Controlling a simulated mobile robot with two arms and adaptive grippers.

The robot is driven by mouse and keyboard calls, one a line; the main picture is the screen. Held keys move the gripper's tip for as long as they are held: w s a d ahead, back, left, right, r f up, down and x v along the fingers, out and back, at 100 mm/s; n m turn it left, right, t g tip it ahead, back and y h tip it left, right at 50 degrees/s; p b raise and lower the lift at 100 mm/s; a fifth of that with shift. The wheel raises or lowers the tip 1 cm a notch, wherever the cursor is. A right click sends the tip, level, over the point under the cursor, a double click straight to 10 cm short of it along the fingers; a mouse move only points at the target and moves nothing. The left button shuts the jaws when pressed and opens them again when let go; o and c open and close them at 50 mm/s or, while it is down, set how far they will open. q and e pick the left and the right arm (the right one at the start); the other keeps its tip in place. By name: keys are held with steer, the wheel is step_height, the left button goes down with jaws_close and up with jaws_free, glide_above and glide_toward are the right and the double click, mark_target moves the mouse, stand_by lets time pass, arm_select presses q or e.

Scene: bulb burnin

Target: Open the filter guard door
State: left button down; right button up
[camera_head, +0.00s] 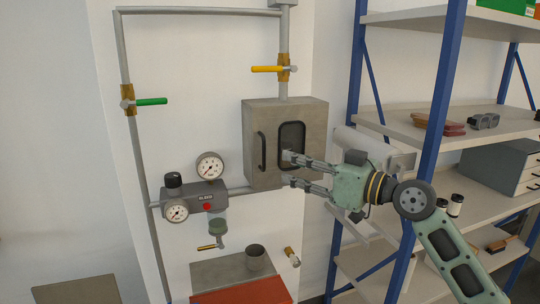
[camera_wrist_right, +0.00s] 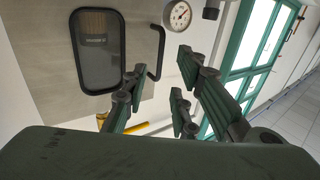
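The filter guard is a grey box (camera_head: 312,118) on the wall pipe, and its door (camera_head: 277,131) looks shut. The door has a dark rounded window (camera_head: 292,132) and a black upright bar handle (camera_head: 262,152) on its left side. The wrist view also shows the window (camera_wrist_right: 98,60) and the handle (camera_wrist_right: 160,55). My right gripper (camera_head: 285,168) is open and empty in front of the lower right of the door. In the wrist view its fingers (camera_wrist_right: 155,92) are spread, with the handle beyond them. Contact cannot be told. My left gripper is not in view.
A regulator block (camera_head: 195,199) with gauges sits on the pipe at left. Yellow (camera_head: 266,69) and green (camera_head: 152,101) valve levers are above. A cup (camera_head: 256,257) stands on a surface below. A blue-posted shelf (camera_head: 440,110) crowds the right side near my arm.

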mark_target(272, 156)
steer(key=p+x, duration=0.3)
steer(key=x, duration=0.4)
steer(key=shift+w+a+r, duration=0.2)
steer(key=shift+c, duration=0.6)
jaws_close()
